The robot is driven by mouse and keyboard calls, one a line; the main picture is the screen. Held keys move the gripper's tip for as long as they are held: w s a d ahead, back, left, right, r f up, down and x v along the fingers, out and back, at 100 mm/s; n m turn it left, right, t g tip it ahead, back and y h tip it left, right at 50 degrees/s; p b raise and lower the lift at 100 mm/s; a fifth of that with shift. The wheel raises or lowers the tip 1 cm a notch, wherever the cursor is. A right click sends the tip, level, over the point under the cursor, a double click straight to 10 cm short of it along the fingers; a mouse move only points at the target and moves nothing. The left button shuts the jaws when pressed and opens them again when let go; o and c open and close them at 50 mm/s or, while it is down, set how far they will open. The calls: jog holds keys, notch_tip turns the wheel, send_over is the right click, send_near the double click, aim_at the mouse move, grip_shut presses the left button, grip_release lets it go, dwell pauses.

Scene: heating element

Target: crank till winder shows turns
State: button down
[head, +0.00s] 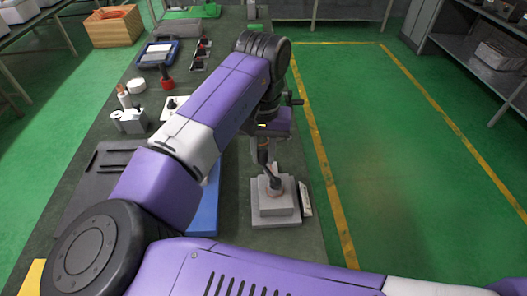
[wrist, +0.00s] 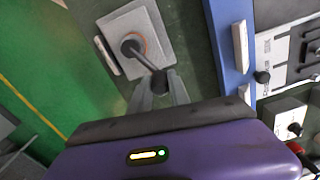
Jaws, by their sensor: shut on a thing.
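The winder (head: 274,210) is a stepped grey block at the near right of the bench, with a dark crank (head: 273,184) on top. In the wrist view the winder's square top (wrist: 153,26) shows a round hub with a reddish ring. The dark crank arm (wrist: 148,62) runs from the hub down and right to between my fingers. My gripper (wrist: 159,90) is shut on the crank's outer end, which the fingers partly hide. In the head view my gripper (head: 264,155) is just above the winder, largely hidden by my wrist. I cannot read any turn count.
A narrow white plate (head: 305,198) stands against the winder's right side. A blue strip (head: 204,212) lies to its left, partly behind my arm. A white spool holder (head: 129,121), red-based tool (head: 166,82) and blue case (head: 157,53) stand farther left. Green floor (head: 400,150) is free at right.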

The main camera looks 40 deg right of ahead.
jog(key=shift+a+r+n+p, duration=0.2)
jog(key=shift+n+p, duration=0.2)
jog(key=shift+p, duration=0.15)
jog(key=shift+w+a+f, duration=0.1)
jog(key=shift+f, duration=0.05)
jog(key=c, duration=1.2)
grip_release()
jog(key=shift+c, duration=0.2)
jog(key=shift+r, duration=3.9)
